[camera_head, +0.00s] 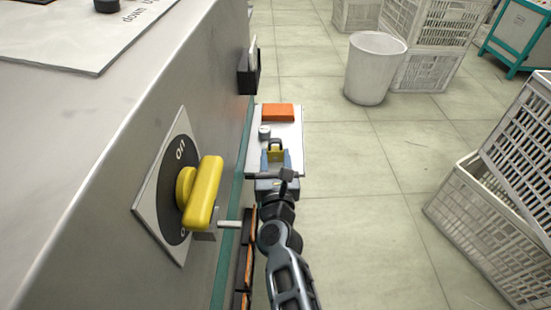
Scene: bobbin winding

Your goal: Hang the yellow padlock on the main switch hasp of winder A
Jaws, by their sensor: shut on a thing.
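The yellow padlock (276,155) has a dark shackle pointing away from me. My gripper (275,158) is shut on it, with a blue-grey finger on either side. Both are over or at a small white shelf (291,138) beside the machine; I cannot tell whether the padlock touches the shelf. The main switch (203,192) is a yellow handle on a round black plate marked "on", on the grey cabinet side at left. A light metal pin or bar, perhaps part of the hasp (229,224), sticks out below the handle.
An orange block (278,112) and a small grey cylinder (264,131) sit on the shelf. A black holder (249,75) is fixed to the cabinet (95,125). White crates (495,235) stand at right. A white bin (372,68) stands farther back. Floor between is clear.

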